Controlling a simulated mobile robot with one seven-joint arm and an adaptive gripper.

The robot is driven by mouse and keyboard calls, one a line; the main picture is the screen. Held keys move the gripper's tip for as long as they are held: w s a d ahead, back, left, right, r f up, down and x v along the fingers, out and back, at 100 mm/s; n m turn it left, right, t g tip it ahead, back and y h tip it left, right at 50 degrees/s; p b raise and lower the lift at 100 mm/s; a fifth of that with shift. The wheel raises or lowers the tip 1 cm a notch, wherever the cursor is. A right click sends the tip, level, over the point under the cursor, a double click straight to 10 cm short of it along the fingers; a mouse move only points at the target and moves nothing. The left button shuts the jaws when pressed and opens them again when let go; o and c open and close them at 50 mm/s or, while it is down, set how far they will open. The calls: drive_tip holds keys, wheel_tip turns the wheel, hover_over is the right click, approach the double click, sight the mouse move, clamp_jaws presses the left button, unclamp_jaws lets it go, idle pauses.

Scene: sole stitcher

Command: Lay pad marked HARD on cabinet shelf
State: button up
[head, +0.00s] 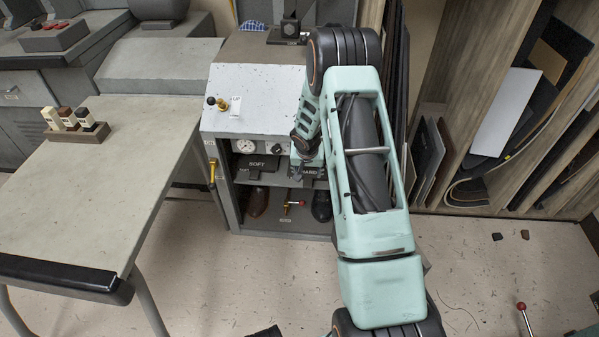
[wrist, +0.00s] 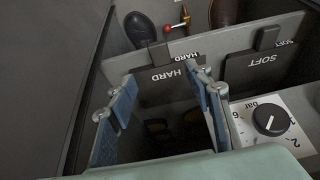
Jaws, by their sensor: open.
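The dark pad marked HARD (wrist: 168,92) is at the cabinet shelf (wrist: 192,45), which has its own HARD label by the pad's tab. In the head view the HARD pad (head: 312,171) is partly hidden by my arm. My gripper (wrist: 163,78) is open, its two blue fingers at either side of the HARD pad. The right finger overlaps the pad's edge; contact cannot be told. The pad marked SOFT (wrist: 258,72) is right of it in the wrist view, by a SOFT label.
A pressure dial (wrist: 270,119) is close to the right finger. Below the shelf are dark shoes (head: 258,201) and a red-tipped lever (head: 293,204). A grey worktable (head: 90,180) stands left; racks of sheets (head: 510,110) stand right. The floor before the cabinet is mostly clear.

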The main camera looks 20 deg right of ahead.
sight(308, 182)
idle(0.3)
drive_tip(key=b+x, duration=0.3)
drive_tip(key=x, duration=0.7)
drive_tip(key=shift+w+f, duration=0.2)
drive_tip(key=shift+f, duration=0.15)
drive_tip(key=shift+c, duration=0.2)
clamp_jaws()
